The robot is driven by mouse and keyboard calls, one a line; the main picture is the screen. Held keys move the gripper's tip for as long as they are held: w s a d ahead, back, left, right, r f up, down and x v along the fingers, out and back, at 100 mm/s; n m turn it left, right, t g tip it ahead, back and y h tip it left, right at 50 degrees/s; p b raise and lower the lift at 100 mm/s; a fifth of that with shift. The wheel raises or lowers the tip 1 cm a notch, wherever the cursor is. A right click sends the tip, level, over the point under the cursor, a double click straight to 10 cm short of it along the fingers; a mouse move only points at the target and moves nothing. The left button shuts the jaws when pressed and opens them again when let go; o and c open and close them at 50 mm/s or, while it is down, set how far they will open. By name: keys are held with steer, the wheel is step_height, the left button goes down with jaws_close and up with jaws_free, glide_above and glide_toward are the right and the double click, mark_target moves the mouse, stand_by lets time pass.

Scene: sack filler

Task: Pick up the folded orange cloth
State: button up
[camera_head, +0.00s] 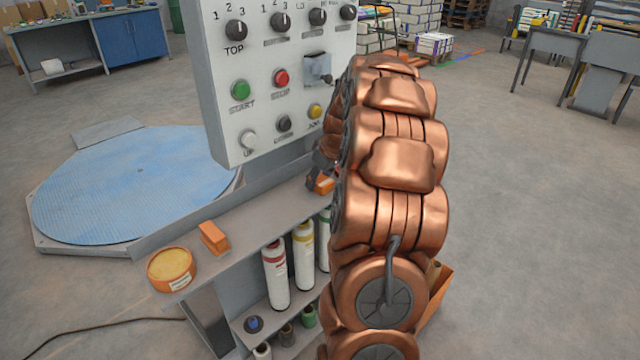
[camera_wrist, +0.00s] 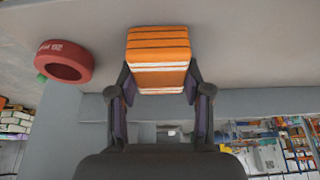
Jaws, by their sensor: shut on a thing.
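The folded orange cloth (camera_wrist: 159,50) with white and dark stripes is between the fingertips of my gripper (camera_wrist: 159,84) in the wrist view. The fingers press on its two sides and are shut on it. In the head view the cloth (camera_head: 322,185) shows as a small orange patch at the grey shelf, below the control panel. My arm hides most of the gripper (camera_head: 318,172) there. I cannot tell whether the cloth touches the shelf.
A red ring (camera_wrist: 64,62) lies beside the cloth in the wrist view. On the shelf (camera_head: 245,248) stand an orange block (camera_head: 213,238) and a round orange tin (camera_head: 171,269). The control panel (camera_head: 265,90) rises close behind. White bottles (camera_head: 275,275) stand below.

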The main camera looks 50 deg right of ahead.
steer(key=shift+r+b, duration=0.35)
steer(key=shift+r, duration=1.2)
steer(key=shift+a+r, duration=0.1)
steer(key=shift+r, duration=0.2)
steer(key=shift+s+a, duration=0.5)
steer(key=shift+a, duration=0.25)
steer(key=s+a, duration=0.2)
steer(key=a, duration=0.2)
steer(key=s+a+b, duration=0.1)
steer(key=s+a, duration=0.1)
steer(key=a, duration=0.2)
steer(key=s+a+r+b, duration=0.1)
steer(key=s+a, duration=0.2)
steer(key=a, duration=0.1)
steer(key=shift+s+r, duration=0.1)
